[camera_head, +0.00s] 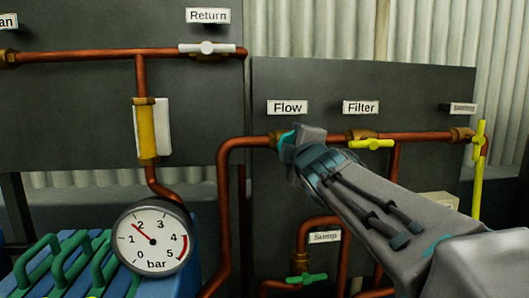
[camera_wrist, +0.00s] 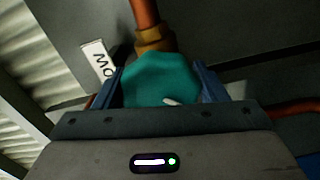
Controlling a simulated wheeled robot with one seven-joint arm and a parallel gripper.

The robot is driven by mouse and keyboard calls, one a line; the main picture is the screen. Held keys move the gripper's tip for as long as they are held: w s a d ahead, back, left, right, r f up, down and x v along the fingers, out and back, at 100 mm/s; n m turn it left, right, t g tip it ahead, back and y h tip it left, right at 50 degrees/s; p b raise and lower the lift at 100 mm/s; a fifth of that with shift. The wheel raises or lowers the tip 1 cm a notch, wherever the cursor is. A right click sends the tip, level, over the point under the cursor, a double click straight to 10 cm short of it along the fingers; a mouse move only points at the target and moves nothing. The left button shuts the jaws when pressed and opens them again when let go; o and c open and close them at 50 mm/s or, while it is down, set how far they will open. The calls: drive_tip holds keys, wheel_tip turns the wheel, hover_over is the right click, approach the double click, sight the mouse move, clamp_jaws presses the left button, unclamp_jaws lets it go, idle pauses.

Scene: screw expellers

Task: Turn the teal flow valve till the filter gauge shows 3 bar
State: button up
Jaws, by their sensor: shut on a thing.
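The teal flow valve (camera_wrist: 160,80) is a faceted knob on a copper pipe, with a white mark on it, in the wrist view. My gripper (camera_wrist: 162,88) is shut on it, one blue finger on each side. In the head view my gripper (camera_head: 290,145) covers most of the valve (camera_head: 285,135), under the "Flow" label (camera_head: 288,107). A round white gauge (camera_head: 153,238) marked 0 to 5 bar stands at the lower left. Its needle points between 1 and 2, nearer 2. I see no name on this gauge.
A yellow valve handle (camera_head: 371,144) sits right of my gripper under the "Filter" label (camera_head: 360,107). Another yellow handle (camera_head: 479,140) is at the far right. A green handle (camera_head: 306,278) lies below, and a white handle (camera_head: 207,48) is under "Return". Copper pipes surround the valve.

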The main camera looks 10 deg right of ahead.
drive_tip(key=shift+n, duration=0.4)
drive_tip(key=o, duration=1)
